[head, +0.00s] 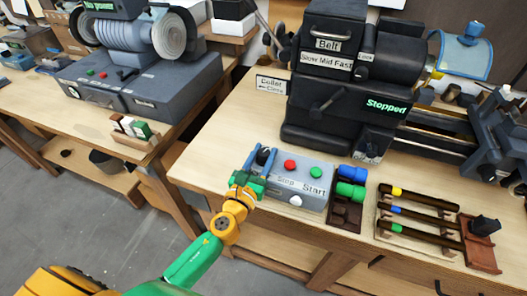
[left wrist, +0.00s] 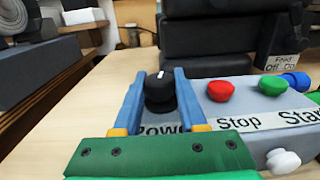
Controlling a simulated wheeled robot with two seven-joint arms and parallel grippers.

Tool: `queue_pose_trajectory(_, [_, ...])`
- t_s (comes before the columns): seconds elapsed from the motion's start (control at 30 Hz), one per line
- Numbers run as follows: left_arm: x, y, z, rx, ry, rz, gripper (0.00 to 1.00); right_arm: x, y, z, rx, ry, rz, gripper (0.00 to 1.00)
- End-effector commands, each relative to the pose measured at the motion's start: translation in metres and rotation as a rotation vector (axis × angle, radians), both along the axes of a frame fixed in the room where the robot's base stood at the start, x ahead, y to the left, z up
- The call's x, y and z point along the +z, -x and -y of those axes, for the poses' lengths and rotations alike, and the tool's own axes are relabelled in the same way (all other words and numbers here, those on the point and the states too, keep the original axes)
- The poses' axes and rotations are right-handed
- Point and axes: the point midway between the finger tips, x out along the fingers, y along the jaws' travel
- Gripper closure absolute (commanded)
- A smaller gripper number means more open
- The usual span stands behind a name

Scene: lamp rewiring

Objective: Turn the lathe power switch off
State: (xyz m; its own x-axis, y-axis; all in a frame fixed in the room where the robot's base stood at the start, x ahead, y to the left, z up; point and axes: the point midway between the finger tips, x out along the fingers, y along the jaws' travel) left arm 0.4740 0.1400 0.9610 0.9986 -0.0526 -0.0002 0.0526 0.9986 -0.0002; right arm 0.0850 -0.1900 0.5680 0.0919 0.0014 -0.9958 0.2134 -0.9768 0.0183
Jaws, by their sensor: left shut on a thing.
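The lathe power switch is a black round knob (left wrist: 160,97) with a white mark on top, on the grey control box (head: 310,200). The mark points roughly away from me. The label below it reads "Powe", with the rest hidden by a finger. My left gripper (head: 262,158) has its blue fingers on both sides of the knob and is shut on it. In the left wrist view a finger (left wrist: 190,100) stands close at the knob's right. The lathe (head: 335,75) shows "Stopped" in green. My right gripper is not in view.
A red stop button (head: 290,165) and a green start button (head: 315,172) sit right of the knob, with a white knob (head: 296,200) on the box front. Blue and green cylinders (head: 352,180) and a rack of dark rods (head: 420,215) lie farther right. A grinder (head: 130,45) stands on the left bench.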

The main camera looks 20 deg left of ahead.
Motion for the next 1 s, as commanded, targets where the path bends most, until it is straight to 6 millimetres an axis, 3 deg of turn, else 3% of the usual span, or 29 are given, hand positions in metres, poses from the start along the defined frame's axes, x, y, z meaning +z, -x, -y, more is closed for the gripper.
queue_pose_trajectory(0.5, [-0.001, 0.0, 0.001, 0.342, 0.002, 0.001, 1.0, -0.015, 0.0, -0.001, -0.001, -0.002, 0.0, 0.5])
queue_pose_trajectory(1.0, [0.0, 0.0, 0.0, 0.421, 0.0, 0.001, 1.0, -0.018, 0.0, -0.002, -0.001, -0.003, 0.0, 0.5])
